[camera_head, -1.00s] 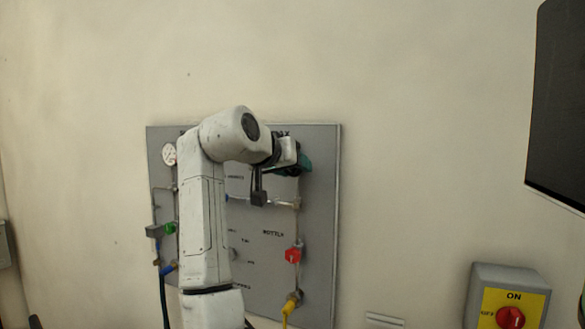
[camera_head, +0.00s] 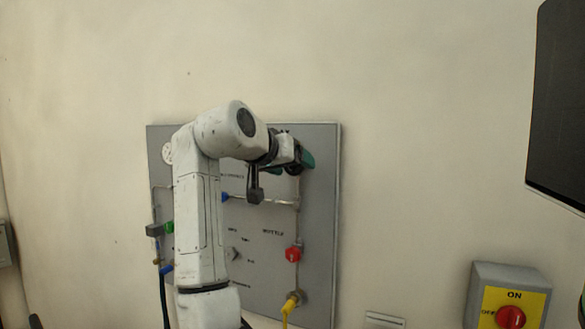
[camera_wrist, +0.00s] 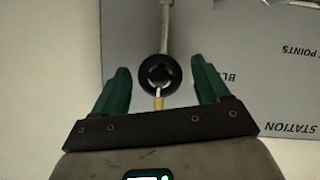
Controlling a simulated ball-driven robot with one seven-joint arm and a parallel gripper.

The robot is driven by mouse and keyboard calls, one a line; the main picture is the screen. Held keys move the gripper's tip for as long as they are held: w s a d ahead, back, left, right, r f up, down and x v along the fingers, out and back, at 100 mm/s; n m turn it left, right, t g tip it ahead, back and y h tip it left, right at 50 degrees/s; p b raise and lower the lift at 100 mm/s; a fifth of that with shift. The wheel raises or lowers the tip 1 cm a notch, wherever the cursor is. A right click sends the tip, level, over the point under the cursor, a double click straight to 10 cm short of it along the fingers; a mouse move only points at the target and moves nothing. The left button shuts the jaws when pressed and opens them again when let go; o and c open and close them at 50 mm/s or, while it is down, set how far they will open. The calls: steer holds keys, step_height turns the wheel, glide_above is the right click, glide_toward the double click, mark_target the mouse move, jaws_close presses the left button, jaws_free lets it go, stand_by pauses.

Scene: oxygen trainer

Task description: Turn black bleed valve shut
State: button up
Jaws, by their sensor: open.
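The black bleed valve (camera_wrist: 159,74) is a round black knob in the wrist view, with a grey pipe above it and a brass stem below it. My gripper (camera_wrist: 160,85) is open, with one green finger on each side of the knob and visible gaps to both. In the head view my gripper (camera_head: 306,160) is at the upper right of the grey panel (camera_head: 320,200). The valve is hidden there behind the gripper and arm.
The panel carries a red knob (camera_head: 293,254), a green knob (camera_head: 169,228), a blue knob (camera_head: 225,197) and a yellow hose fitting (camera_head: 291,302). A yellow-faced switch box (camera_head: 508,300) is at lower right. A dark screen (camera_head: 560,105) is at upper right.

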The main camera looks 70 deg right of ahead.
steer(key=b+v, duration=0.1)
steer(key=v, duration=0.8)
steer(key=shift+a+b, duration=0.35)
steer(key=shift+w+r, duration=0.1)
